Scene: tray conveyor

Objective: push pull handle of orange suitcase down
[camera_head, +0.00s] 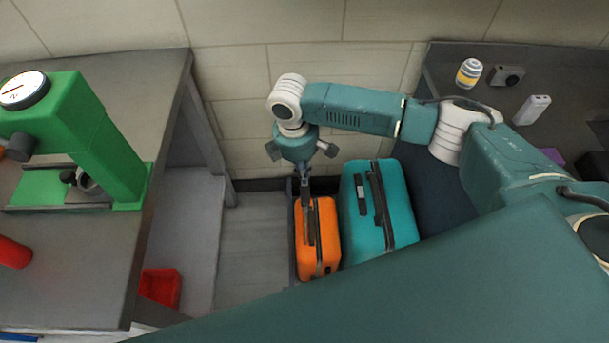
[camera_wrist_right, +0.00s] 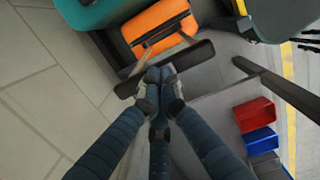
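The orange suitcase (camera_head: 328,235) stands at the bottom centre of the head view, and its orange top shows in the wrist view (camera_wrist_right: 158,24). Its black pull handle shows in the wrist view as a dark crossbar (camera_wrist_right: 197,53) raised off the suitcase. My right gripper (camera_head: 305,187) points down over the suitcase's far end. In the wrist view its fingertips (camera_wrist_right: 160,75) are together at the middle of the crossbar, overlapping it. I see no part of the bar between them; whether they touch it is hard to tell. My left gripper is out of view.
A teal suitcase (camera_head: 354,232) stands close to the right of the orange one. A dark tray edge (camera_head: 292,245) runs along the orange suitcase's left side. A green machine (camera_head: 110,155) stands on the left table. Red (camera_wrist_right: 254,114) and blue (camera_wrist_right: 262,141) bins lie to the right in the wrist view.

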